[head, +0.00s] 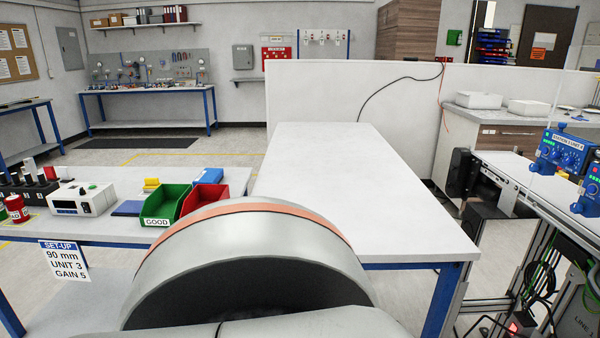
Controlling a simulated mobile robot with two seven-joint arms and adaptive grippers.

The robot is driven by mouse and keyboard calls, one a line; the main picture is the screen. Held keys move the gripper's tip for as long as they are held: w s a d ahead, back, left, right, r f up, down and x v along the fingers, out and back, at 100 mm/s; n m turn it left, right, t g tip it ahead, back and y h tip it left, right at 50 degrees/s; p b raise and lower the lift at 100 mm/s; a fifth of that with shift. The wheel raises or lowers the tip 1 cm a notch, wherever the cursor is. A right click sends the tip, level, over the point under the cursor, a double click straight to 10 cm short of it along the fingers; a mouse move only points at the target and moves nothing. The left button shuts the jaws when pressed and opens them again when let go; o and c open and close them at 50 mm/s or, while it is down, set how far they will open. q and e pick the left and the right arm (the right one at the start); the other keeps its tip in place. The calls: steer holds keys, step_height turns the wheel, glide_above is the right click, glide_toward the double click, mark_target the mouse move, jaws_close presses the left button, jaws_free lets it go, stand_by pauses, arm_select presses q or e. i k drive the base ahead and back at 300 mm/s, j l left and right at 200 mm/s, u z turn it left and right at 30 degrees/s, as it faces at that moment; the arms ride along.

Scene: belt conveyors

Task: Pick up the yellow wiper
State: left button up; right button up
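A small yellow object (151,185) lies on the left workbench (120,230), behind the green bin and beside a blue flat item. It may be the yellow wiper, but it is too small to tell its shape for sure. Neither of my grippers shows in the head view. A large rounded grey part with an orange band, which looks like my own arm, fills the bottom middle and hides part of the benches.
A green bin (166,204) marked GOOD, a red bin (205,199) and a white instrument box (82,199) stand on the left bench. The long white table (350,190) is bare. A conveyor (520,175) with blue units (565,152) stands at right.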

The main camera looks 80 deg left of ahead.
mark_target(151, 184)
steer(key=u, duration=3.55)
steer(key=z, duration=2.75)
steer(key=u, duration=2.35)
